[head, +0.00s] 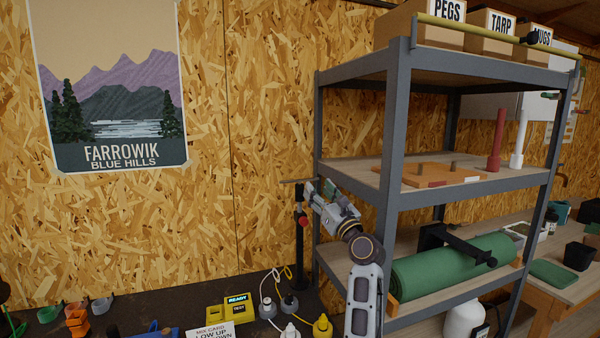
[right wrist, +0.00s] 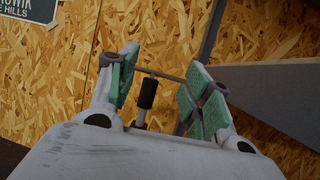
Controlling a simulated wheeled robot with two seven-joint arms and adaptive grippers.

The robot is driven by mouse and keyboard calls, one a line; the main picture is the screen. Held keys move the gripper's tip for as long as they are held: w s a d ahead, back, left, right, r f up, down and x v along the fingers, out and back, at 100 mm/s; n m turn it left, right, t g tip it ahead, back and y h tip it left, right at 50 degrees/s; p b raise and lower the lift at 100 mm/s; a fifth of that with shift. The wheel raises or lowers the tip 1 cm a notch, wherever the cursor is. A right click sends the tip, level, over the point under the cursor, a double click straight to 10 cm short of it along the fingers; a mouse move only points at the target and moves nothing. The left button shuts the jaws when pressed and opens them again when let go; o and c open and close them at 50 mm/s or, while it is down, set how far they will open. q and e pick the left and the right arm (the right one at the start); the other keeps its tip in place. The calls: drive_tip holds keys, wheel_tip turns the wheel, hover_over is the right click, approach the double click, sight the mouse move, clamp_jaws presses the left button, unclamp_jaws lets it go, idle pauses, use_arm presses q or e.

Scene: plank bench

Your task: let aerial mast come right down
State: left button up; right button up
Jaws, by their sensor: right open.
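The aerial mast (head: 299,245) is a dark upright post at the back of the dark bench, close to the wall. It has a red knob (head: 303,221) on its side and a thin crossbar at its top. My right gripper (head: 317,191) is beside the top of the mast, with its jaws open. In the right wrist view, the mast's black top piece (right wrist: 146,95) and thin bar show between the green-padded fingers (right wrist: 165,88). I cannot tell whether they touch it. My left gripper is not in view.
A grey metal shelf rack (head: 392,150) stands close to the right of my arm, holding a green roll (head: 450,268). A yellow box reading READY (head: 238,299), a mix card (head: 211,333), plugs with cables (head: 289,303) and coloured clips (head: 76,307) crowd the bench below.

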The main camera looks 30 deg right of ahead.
idle(0.4)
drive_tip(key=shift+w, duration=0.15)
drive_tip(key=shift+p+x, duration=1)
drive_tip(key=shift+x, duration=5.65)
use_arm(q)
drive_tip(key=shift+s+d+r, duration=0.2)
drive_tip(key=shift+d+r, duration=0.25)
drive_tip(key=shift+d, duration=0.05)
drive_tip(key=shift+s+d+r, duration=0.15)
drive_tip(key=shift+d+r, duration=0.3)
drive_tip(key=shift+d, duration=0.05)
use_arm(e)
drive_tip(key=shift+w+r, duration=0.1)
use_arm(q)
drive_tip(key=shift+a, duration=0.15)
use_arm(e)
drive_tip(key=shift+c, duration=0.2)
